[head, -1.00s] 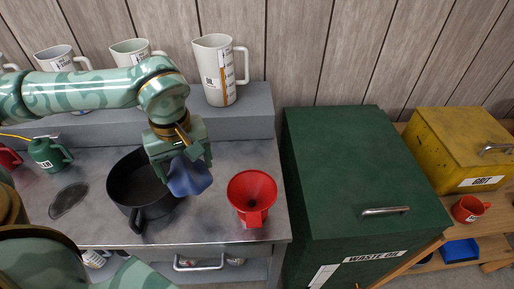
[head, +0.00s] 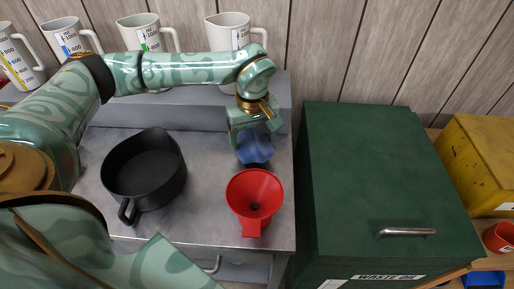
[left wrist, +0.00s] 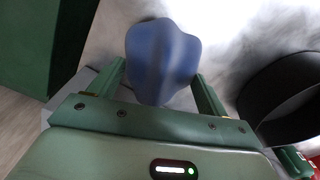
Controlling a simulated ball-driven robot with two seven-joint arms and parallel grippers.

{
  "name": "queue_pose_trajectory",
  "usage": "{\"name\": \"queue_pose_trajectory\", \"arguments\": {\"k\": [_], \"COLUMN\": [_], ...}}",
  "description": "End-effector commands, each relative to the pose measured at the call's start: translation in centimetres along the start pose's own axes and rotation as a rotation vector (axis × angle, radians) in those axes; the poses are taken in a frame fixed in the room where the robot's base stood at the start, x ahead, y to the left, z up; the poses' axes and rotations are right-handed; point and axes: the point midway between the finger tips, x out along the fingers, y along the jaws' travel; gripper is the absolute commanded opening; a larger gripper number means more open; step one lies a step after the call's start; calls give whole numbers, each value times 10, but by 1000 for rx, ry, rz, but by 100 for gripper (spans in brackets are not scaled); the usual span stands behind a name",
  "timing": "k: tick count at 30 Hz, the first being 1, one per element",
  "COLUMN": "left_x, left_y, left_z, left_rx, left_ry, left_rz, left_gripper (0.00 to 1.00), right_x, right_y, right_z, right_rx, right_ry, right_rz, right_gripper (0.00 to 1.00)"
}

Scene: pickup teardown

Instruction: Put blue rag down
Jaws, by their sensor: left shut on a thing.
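The blue rag (head: 256,148) hangs from my left gripper (head: 252,134), behind the red funnel (head: 254,196) in the head view. In the left wrist view the rag (left wrist: 162,62) bulges between the two fingers of my left gripper (left wrist: 165,85), which is shut on it. The grey metal bench top (head: 215,215) lies below. I cannot tell for sure whether the rag touches it. My right gripper is not in view.
A black drain pan (head: 144,172) stands left of the rag on the bench. A green waste oil bin (head: 385,180) stands to the right. Measuring jugs (head: 146,34) line the raised shelf behind. Bare bench shows between pan and funnel.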

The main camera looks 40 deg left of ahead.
Motion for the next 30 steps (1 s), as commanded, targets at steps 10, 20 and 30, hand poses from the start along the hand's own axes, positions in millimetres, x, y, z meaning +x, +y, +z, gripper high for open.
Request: {"name": "queue_pose_trajectory", "arguments": {"k": [10,20,30], "left_x": [43,43,42], "left_y": [8,8,8], "left_z": [-3,-3,-3], "left_rx": [0,0,0], "left_ry": [-1,1,1], "left_rz": [-2,0,0], "left_gripper": [59,59,99], "right_x": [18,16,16], "right_y": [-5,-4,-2], "right_z": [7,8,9], "right_rx": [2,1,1], "right_ry": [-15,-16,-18], "right_rz": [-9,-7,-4], "right_gripper": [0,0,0]}}
